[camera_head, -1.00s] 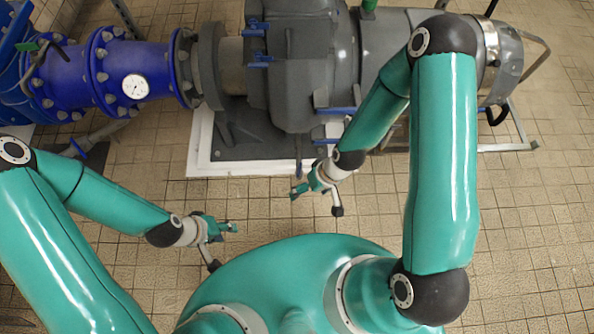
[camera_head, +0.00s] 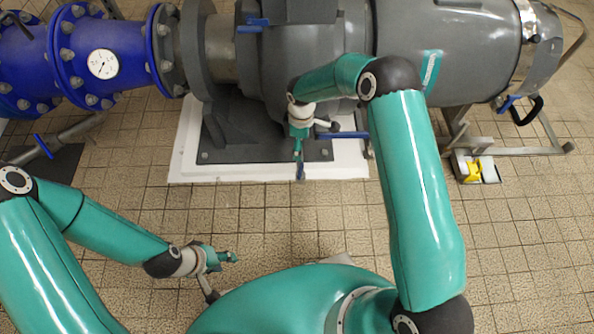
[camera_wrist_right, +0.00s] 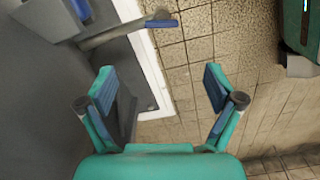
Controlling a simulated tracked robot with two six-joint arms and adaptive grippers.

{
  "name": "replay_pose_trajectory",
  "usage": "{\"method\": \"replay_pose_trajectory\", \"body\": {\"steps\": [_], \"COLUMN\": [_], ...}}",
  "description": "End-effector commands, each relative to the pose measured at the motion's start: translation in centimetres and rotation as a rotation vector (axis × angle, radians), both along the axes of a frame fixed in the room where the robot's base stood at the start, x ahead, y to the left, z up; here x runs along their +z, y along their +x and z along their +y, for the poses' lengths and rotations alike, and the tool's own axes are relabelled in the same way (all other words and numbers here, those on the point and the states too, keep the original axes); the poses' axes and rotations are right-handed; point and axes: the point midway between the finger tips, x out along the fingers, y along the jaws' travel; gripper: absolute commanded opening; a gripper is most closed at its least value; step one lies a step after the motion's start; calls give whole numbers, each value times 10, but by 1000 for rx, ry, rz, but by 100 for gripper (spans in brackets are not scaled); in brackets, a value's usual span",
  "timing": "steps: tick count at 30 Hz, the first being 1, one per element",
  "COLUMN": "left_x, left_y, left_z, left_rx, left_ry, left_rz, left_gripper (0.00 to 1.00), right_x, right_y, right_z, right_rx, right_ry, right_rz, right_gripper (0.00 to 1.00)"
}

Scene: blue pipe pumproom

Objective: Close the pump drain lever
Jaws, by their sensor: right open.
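A blue-handled lever (camera_wrist_right: 150,24) also shows at the top of the right wrist view, crossing the plinth edge. My right gripper (camera_head: 298,148) is beside the pump base, close to that handle in the head view. In the right wrist view my right gripper (camera_wrist_right: 158,82) is open, with nothing between its fingers; the lever lies beyond them. My left gripper (camera_head: 228,258) is over the floor, away from the pump; its finger opening is unclear.
The grey pump (camera_head: 440,50) stands behind my right arm, on a white plinth (camera_head: 240,172). Blue pipe (camera_head: 115,70) with a gauge is at left. The tiled floor in front is mostly clear.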

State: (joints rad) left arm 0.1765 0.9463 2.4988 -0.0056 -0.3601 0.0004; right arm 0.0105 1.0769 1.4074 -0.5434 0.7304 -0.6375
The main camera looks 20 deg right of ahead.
Motion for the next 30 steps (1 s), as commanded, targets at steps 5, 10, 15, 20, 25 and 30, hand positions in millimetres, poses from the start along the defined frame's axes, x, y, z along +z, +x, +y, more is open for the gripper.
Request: {"method": "replay_pose_trajectory", "body": {"steps": [5, 10, 15, 20, 25, 30], "left_x": [-10, -21, -31, -38, -43, -43], "left_y": [0, 0, 0, 0, 0, 0], "left_z": [0, 0, 0, 0, 0, 0], "left_rx": [0, 0, 0, 0, 0, 0], "left_ry": [0, 0, 0, 0, 0, 0], "left_rz": [0, 0, 0, 0, 0, 0], "left_gripper": [40, 40, 40, 40, 40, 40], "right_x": [-34, -72, -108, -135, -151, -155], "right_y": [-1, -1, -1, -1, -1, -1], "right_z": [0, -1, -1, -1, -1, -1], "right_rx": [-3, -4, -5, -5, -5, -5], "right_ry": [1, 1, 2, 3, 2, 3], "right_rz": [3, 3, 1, 1, -1, -2], "right_gripper": [92, 92, 92, 92, 92, 92]}}
